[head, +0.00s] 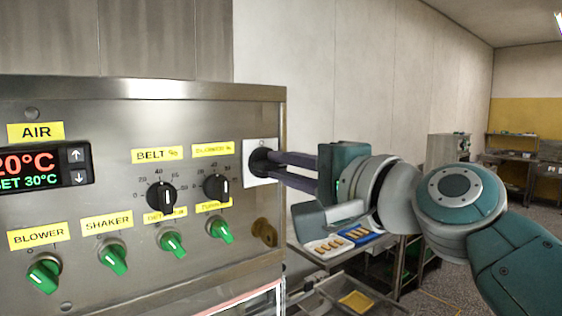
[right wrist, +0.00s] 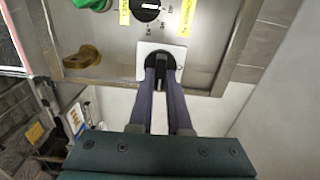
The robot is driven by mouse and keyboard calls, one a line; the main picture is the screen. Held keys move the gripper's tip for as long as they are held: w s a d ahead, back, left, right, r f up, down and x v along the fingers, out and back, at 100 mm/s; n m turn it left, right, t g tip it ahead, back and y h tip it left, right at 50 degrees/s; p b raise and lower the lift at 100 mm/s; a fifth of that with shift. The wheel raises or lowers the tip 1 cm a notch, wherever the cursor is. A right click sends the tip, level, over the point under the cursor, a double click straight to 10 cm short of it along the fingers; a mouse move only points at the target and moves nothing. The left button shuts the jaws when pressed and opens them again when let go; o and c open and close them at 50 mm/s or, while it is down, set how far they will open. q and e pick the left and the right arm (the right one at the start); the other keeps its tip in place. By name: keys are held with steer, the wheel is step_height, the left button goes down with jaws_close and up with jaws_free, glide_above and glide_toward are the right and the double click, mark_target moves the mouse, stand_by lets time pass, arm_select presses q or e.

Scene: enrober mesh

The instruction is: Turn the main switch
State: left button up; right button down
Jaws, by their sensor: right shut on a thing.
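The main switch (head: 259,160) is a black rotary knob on a white square plate at the right edge of the steel control panel (head: 120,110). My right gripper (head: 276,165) reaches in from the right, its two long purple-grey fingers shut on the knob. In the right wrist view the knob (right wrist: 160,64) sits between the fingertips (right wrist: 160,76), in front of the white plate. The fingers partly hide the knob, so its exact pointer setting cannot be told. My left gripper is not in view.
The panel carries a temperature display (head: 42,168), two black dials including the belt dial (head: 160,197), several green knobs such as the blower knob (head: 43,273), and a brass-coloured lock (head: 264,232). Trays of food (head: 328,247) lie on a table behind my right gripper.

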steer(key=shift+m, duration=0.3)
steer(key=c, duration=0.9)
jaws_free()
steer(key=shift+o, duration=0.2)
steer(key=shift+s+d+f, duration=0.1)
steer(key=shift+s+d, duration=0.3)
steer(key=shift+s, duration=0.05)
steer(key=b+v, duration=0.3)
steer(key=v, duration=0.5)
steer(key=shift+s+d, duration=0.2)
steer(key=shift+s, duration=0.15)
